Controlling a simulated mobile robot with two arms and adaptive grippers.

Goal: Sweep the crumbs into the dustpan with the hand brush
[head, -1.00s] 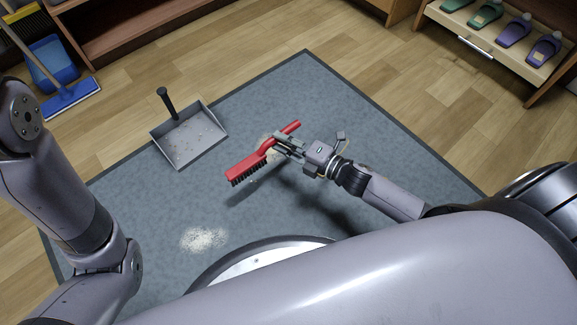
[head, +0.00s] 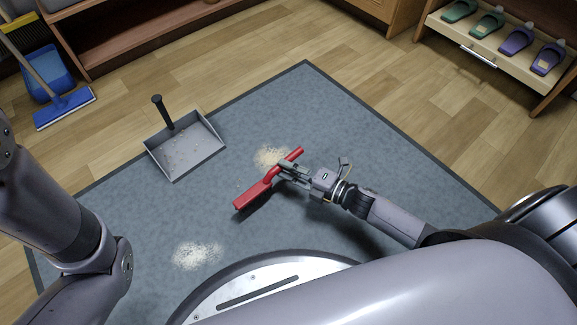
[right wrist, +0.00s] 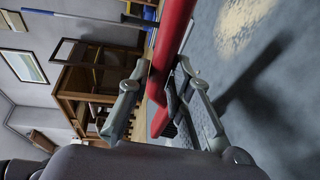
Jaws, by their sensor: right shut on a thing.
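The red hand brush (head: 250,196) is held by its handle in my right gripper (head: 283,170), which is shut on it. The brush is above or at the grey mat; I cannot tell if its bristles touch. Its red body also shows between the fingers in the right wrist view (right wrist: 174,40). The grey dustpan (head: 196,160) with an upright black handle lies on the mat at the left and holds some crumbs. One crumb pile (head: 269,157) lies just beyond the brush. Another pale pile (head: 197,255) lies nearer me, at the lower left. My left gripper is out of view.
The grey mat (head: 330,110) has free room at its far side. A blue broom (head: 64,107) and blue dustpan (head: 48,72) stand at the far left. A shoe shelf (head: 490,45) stands at the upper right, with wooden floor between.

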